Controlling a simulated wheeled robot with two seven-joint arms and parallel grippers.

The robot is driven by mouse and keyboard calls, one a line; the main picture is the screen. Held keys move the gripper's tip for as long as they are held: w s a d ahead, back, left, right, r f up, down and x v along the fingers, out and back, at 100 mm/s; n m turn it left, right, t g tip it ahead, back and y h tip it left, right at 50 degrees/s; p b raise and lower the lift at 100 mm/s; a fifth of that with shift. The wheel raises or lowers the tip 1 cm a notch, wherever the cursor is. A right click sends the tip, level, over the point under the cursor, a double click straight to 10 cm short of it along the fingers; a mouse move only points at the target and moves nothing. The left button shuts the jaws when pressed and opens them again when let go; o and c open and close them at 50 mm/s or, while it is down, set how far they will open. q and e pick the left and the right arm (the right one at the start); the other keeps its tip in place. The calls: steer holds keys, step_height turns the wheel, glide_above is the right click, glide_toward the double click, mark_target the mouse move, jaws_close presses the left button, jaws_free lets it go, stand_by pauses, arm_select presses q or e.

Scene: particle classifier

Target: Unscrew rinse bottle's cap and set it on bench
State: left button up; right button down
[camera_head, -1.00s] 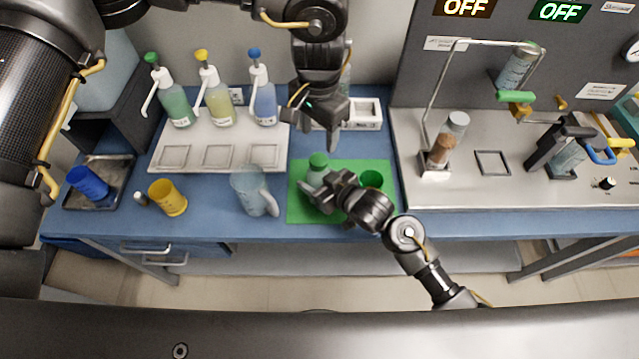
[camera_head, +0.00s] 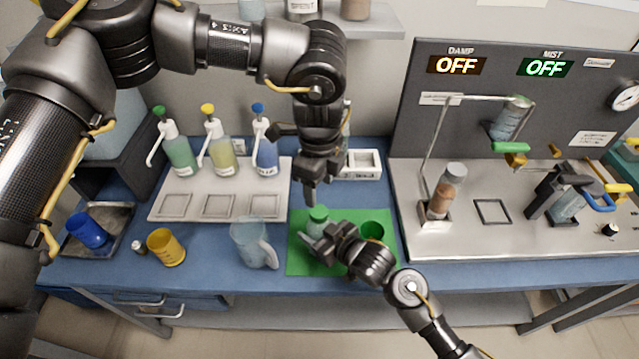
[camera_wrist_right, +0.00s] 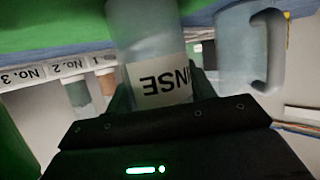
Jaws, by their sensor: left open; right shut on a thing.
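The rinse bottle (camera_head: 314,228) stands on the green mat (camera_head: 298,262) with its green cap (camera_head: 318,213) on top. My right gripper (camera_head: 322,243) is shut on the bottle's body from the front right. The right wrist view shows the bottle (camera_wrist_right: 143,35) between the fingers, with part of its label readable, upside down. My left gripper (camera_head: 310,198) is open and points down just above the cap. Whether its fingertips touch the cap or flank it cannot be told.
A green cup (camera_head: 372,231) stands right of the bottle on the mat. A clear pitcher (camera_head: 247,240) stands to the left, with a yellow cup (camera_head: 165,248) beyond it. Pump bottles stand behind on a pale tray (camera_head: 242,208). Blue bench shows between pitcher and yellow cup.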

mark_target(319, 211)
arm_select(q)
steer(key=m, duration=0.8)
arm_select(e)
steer(key=shift+f, duration=0.1)
arm_select(q)
steer(key=m, duration=1.9)
steer(key=shift+m, duration=0.3)
steer(key=m, duration=1.1)
steer(key=shift+m, duration=0.3)
steer(key=m, duration=0.4)
steer(key=shift+m, duration=0.4)
steer(key=shift+f, duration=4.05)
